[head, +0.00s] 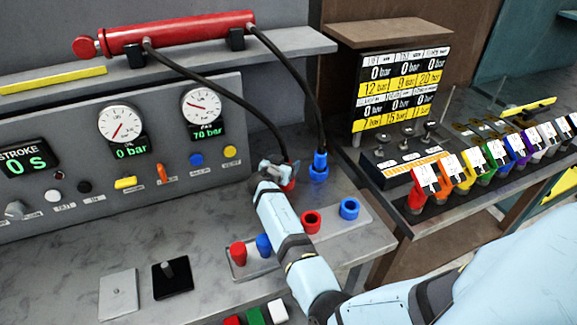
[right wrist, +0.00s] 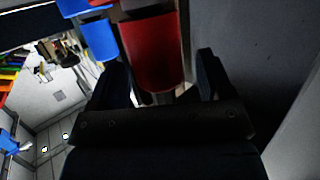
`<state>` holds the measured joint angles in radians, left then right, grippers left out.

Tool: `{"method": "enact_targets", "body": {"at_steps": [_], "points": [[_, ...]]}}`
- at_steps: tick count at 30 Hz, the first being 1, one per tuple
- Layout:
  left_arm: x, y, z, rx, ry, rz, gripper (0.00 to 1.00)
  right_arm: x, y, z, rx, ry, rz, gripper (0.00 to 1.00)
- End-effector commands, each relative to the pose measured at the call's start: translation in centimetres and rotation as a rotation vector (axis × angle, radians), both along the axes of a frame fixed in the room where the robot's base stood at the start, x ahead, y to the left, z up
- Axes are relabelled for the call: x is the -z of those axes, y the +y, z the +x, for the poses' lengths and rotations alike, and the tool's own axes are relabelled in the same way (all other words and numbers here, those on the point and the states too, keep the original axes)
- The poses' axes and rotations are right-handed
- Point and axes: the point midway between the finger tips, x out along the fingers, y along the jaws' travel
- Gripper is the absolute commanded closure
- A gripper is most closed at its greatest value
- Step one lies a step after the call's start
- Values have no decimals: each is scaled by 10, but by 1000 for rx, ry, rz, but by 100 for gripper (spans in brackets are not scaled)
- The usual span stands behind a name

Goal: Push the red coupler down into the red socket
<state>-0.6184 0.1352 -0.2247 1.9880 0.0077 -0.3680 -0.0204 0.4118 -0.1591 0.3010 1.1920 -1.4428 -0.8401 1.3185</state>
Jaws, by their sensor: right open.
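The red coupler (head: 290,185) is at the lower end of a black hose at the back of the bench. It is mostly hidden behind my right gripper (head: 272,168) in the head view. In the right wrist view a large red cylinder, the coupler (right wrist: 152,55), stands between the two open fingers of the right gripper (right wrist: 165,85). I cannot tell whether the fingers touch it. Whatever is under the coupler is hidden, so its seating in a red socket cannot be seen. My left gripper is not in view.
A blue coupler (head: 319,168) stands close to the right of the red one. A gauge panel (head: 160,150) rises behind; hoses arch overhead.

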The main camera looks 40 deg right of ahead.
Motion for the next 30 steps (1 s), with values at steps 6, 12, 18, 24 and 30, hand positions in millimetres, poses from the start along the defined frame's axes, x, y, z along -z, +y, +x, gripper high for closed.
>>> {"method": "enact_targets", "body": {"at_steps": [6,12,18,24,30], "points": [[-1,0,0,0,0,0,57,2,3,-1,1,1,1,27],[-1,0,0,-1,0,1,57,2,3,-1,1,1,1,27],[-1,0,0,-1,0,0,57,2,3,-1,1,1,1,66],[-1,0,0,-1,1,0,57,1,3,-1,1,-1,0,90],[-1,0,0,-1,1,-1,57,-1,3,-1,1,-1,-1,90]]}}
